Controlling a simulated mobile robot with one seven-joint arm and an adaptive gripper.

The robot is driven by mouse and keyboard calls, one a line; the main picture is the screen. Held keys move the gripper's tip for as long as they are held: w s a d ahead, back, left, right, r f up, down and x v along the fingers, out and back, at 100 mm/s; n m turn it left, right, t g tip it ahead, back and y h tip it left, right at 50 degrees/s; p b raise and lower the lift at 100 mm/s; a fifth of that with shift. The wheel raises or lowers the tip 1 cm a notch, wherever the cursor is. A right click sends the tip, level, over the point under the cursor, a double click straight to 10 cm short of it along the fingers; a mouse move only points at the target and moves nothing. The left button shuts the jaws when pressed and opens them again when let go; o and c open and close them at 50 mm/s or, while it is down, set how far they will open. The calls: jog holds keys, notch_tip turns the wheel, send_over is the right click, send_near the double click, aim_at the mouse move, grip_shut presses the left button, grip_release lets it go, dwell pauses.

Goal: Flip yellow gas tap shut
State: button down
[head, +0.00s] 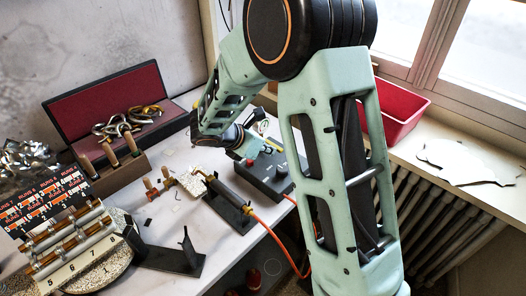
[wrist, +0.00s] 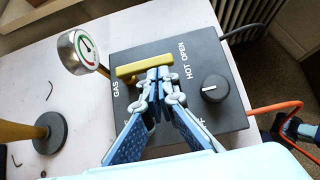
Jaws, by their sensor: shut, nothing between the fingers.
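The yellow gas tap (wrist: 133,72) is a bar-shaped lever on top of a dark control box (wrist: 125,51). In the wrist view it lies across the box, with one end near the word GAS and the other toward the word OPEN. My gripper (wrist: 159,76) is shut and empty, with its fingertips right beside the tap's right half. I cannot tell whether they touch it. The fingers hide part of the box face and its lettering.
A black knob (wrist: 215,88) stands right of the fingers. A round gauge (wrist: 80,51) is by the box's left corner. An orange hose (wrist: 275,107) leaves the right side. A torch on a stand (head: 229,207) is near the box, and a red bin (head: 397,115) sits behind my arm.

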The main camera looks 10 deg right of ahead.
aim_at(280, 150)
jog(key=shift+d+n+t+y+b, duration=0.65)
jog(key=shift+n+b, duration=0.3)
jog(key=shift+n, duration=0.15)
jog(key=shift+w+d+f+n+t+y+b, duration=0.1)
jog(key=shift+d+n+t+y+b, duration=0.4)
jog(key=shift+n+b, duration=0.35)
jog(key=shift+w+d+n+t+y+b, duration=0.2)
jog(key=shift+d+n+y+b, duration=0.2)
jog(key=shift+n, duration=0.25)
jog(key=shift+w+d+n+t+y+b, duration=0.15)
jog(key=shift+d+n+y+b, duration=0.1)
jog(key=shift+n+y+b, duration=0.3)
jog(key=shift+w+d+b, duration=0.4)
jog(key=shift+w+d, duration=0.05)
jog(key=shift+w, duration=0.05)
jog(key=shift+w+d+n+y, duration=0.3)
jog(key=shift+d+n+y, duration=0.15)
jog(key=shift+n, duration=0.3)
jog(key=shift+w+d+b, duration=0.15)
jog(key=shift+w+d, duration=0.05)
jog(key=shift+w, duration=0.35)
jog(key=shift+w+d+b, duration=0.15)
jog(key=shift+w, duration=1.15)
jog(key=shift+w+d, duration=0.1)
